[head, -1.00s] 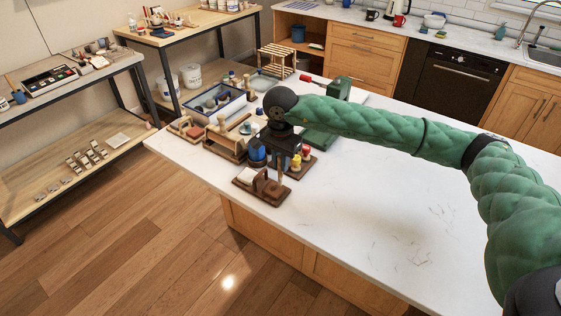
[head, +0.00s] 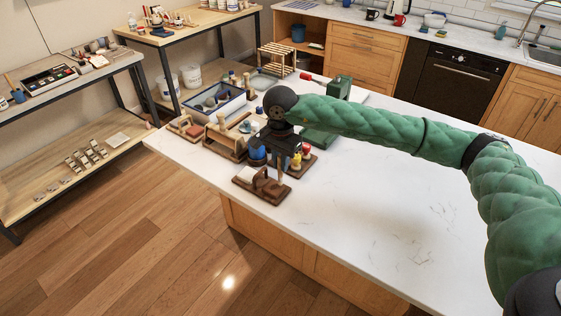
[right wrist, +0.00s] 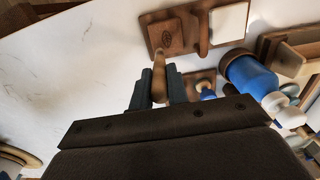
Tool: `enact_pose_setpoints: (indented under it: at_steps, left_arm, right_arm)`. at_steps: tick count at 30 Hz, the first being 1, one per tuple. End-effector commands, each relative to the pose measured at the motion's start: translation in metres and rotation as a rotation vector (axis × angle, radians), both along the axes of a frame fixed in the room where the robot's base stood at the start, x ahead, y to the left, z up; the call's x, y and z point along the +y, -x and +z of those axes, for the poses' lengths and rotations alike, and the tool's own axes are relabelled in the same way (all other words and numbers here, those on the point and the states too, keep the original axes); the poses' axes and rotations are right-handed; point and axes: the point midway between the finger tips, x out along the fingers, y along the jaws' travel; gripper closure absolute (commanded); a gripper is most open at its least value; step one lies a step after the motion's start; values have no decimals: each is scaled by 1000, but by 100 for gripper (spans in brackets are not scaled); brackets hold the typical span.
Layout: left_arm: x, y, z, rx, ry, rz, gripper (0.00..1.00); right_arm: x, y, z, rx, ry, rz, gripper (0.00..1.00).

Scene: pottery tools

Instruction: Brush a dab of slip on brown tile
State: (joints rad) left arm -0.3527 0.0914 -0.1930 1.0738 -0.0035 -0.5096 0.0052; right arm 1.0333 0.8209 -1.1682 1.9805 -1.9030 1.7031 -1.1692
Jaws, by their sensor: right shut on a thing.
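In the right wrist view the brush's far end appears at the brown tile's near edge. I cannot tell whether it touches. The bristles are hidden, and no slip shows clearly on the tile. My left gripper is not in view.
A blue bottle (right wrist: 249,76) stands close to the board. Small yellow (head: 296,161) and red-topped containers stand on another board just behind. A wooden rack and a blue-rimmed tray (head: 213,116) lie further back. The white counter (head: 390,215) is clear to the right.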

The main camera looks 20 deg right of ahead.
Motion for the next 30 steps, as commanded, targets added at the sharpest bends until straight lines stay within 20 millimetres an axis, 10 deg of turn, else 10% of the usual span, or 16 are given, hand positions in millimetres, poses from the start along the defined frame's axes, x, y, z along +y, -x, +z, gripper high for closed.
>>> enact_pose_setpoints:
  at_steps: [30]
  left_arm:
    - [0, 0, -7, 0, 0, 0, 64]
  right_arm:
    - [0, 0, -4, 0, 0, 0, 97]
